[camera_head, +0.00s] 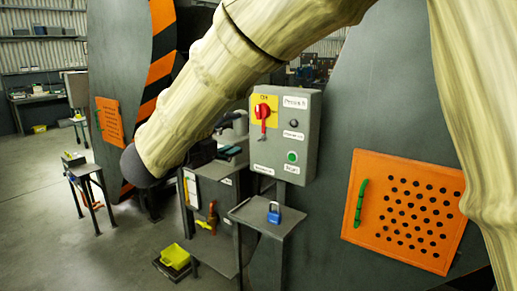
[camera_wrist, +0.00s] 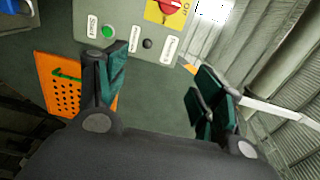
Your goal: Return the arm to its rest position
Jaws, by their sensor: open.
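My gripper (camera_wrist: 165,95) shows in the wrist view with its two dark green fingers spread wide and nothing between them. The grey control box (camera_head: 287,135) has a red switch on a yellow plate (camera_head: 264,112), a black button and a green button (camera_head: 292,156). In the wrist view the box (camera_wrist: 128,25) lies beyond the left finger, at the top. I cannot tell how far the fingers are from it.
A blue padlock (camera_head: 273,213) sits on a small grey stand (camera_head: 267,216) below the box. An orange perforated panel (camera_head: 405,210) with a green handle is at right.

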